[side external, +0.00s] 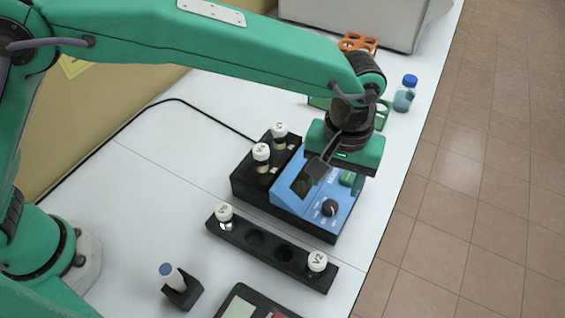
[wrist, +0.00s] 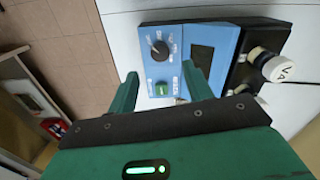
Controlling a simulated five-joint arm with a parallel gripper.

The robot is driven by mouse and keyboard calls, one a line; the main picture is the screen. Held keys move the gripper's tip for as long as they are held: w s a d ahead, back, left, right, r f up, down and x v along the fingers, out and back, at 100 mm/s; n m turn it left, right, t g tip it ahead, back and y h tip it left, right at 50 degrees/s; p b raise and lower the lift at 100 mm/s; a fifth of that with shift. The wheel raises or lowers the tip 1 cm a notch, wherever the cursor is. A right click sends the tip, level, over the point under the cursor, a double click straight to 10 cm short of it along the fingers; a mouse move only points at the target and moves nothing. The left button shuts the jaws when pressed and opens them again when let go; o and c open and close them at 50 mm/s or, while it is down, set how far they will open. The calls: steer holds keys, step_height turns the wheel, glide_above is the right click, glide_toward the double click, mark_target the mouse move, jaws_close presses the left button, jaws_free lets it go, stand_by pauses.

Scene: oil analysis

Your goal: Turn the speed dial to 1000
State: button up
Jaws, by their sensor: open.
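The speed dial is a round black knob (side external: 329,207) with a white pointer mark, on the blue front panel (side external: 313,212) of a black device. It also shows in the wrist view (wrist: 159,48), with white markings around it that are too small to read. My gripper (side external: 338,178) hangs over the panel, near the green button (side external: 347,179) and short of the dial. In the wrist view its two fingers (wrist: 160,77) are apart with nothing between the tips, and the dial lies beyond them. The panel's dark screen (wrist: 200,63) is beside the dial and shows no legible reading.
White-capped vials (side external: 261,153) stand in the device's black block. A black rack (side external: 272,250) with two capped vials lies in front. A blue-capped bottle (side external: 405,95) stands at the back, near the bench's right edge.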

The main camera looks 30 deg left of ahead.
mark_target(331, 205)
steer(key=shift+f, duration=3.6)
steer(key=c, duration=1)
